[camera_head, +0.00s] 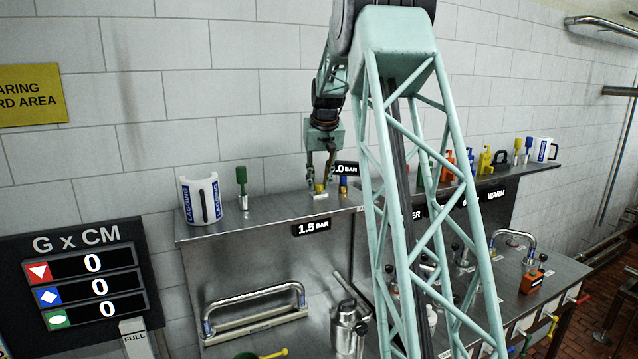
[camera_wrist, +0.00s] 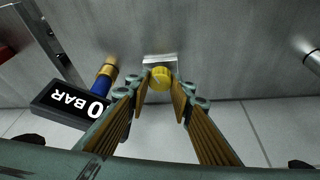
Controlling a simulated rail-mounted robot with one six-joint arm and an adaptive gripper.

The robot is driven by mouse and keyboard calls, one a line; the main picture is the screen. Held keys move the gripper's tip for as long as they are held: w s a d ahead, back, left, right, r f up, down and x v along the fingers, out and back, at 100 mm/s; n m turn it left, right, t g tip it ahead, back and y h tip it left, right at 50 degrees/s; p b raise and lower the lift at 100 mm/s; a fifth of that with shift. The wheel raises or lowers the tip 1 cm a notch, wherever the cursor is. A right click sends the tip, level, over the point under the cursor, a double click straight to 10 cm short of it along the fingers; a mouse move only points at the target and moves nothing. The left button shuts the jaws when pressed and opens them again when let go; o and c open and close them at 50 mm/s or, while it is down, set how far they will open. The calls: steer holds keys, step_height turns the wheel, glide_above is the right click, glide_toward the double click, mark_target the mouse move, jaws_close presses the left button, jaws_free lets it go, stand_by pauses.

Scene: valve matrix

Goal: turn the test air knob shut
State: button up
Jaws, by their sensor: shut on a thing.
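A small yellow knob (camera_wrist: 160,79) with a pale line on its face sits on a metal bracket (camera_wrist: 160,59) in the wrist view; I take it for the test air knob. In the head view the knob (camera_head: 320,188) is small and partly hidden by the fingers, on top of the steel panel. My gripper (camera_wrist: 161,88) has a finger on each side of the knob and is shut on it. The gripper also shows in the head view (camera_head: 321,181), reaching down from above. The knob's exact turn angle is hard to read.
A black "0 BAR" sign (camera_wrist: 78,103) and a blue and brass fitting (camera_wrist: 104,77) stand close left of the fingers in the wrist view. In the head view a white lagging piece (camera_head: 201,200) and a green-topped part (camera_head: 241,180) stand on the panel's left.

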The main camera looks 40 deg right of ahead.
steer(key=shift+a+m+g+h, duration=0.1)
steer(key=shift+m+g+h, duration=0.25)
steer(key=shift+m, duration=0.9)
steer(key=shift+m+g+h, duration=0.35)
steer(key=shift+m, duration=0.9)
steer(key=o, duration=0.9)
steer(key=shift+r, duration=0.2)
steer(key=shift+v, duration=5.8)
